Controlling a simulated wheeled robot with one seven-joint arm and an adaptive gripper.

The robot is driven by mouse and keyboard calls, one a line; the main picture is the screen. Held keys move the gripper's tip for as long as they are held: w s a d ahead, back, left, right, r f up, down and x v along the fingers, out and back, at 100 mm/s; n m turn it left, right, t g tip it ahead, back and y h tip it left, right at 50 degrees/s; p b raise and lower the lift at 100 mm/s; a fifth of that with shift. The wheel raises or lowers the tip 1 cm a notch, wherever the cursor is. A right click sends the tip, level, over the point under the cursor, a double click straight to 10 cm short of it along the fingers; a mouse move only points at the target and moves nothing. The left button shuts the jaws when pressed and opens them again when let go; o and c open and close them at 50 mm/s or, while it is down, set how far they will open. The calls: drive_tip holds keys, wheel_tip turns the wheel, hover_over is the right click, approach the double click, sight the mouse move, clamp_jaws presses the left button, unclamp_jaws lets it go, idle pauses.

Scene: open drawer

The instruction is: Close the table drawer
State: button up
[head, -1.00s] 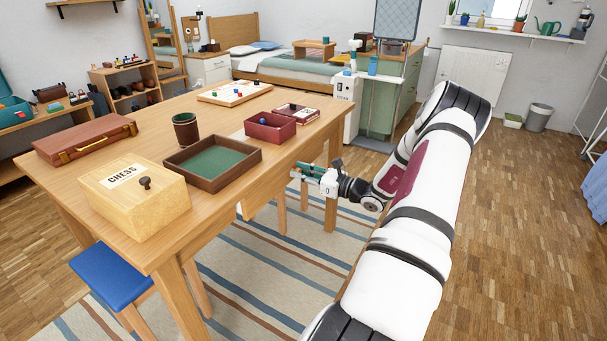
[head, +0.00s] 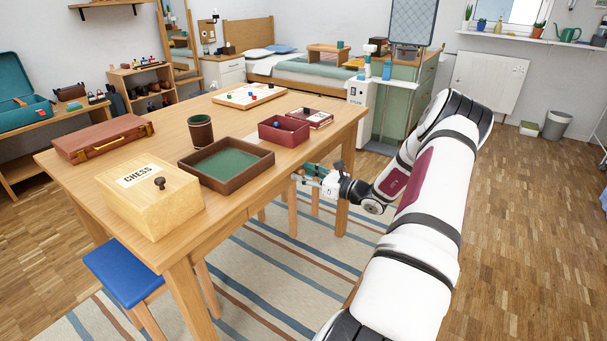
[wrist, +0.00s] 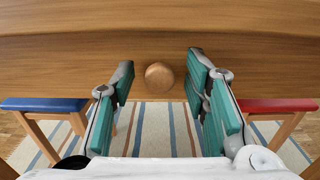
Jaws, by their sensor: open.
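The wooden table (head: 235,201) stands in front of me. In the wrist view its drawer front (wrist: 60,72) is a broad wooden panel below the tabletop edge, with a round wooden knob (wrist: 159,75) at its middle. My gripper (wrist: 160,66) is open, with its green-padded fingers to the left and right of the knob and nothing between them but the view of it. In the head view my gripper (head: 310,174) is at the table's right-hand long side, just below tabletop height. The drawer is mostly hidden there, and I cannot tell how far out it is.
A chess box (head: 148,205), green-lined tray (head: 225,183), cup (head: 201,131), red box (head: 284,141) and brown case (head: 100,141) stand on the table. A blue stool (head: 124,274) is at the near end. The wrist view shows a blue seat (wrist: 42,104) and red seat (wrist: 277,105) either side.

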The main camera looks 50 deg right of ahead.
drive_tip(key=s, duration=1.1)
drive_tip(key=shift+s+d, duration=0.25)
drive_tip(key=shift+d, duration=0.2)
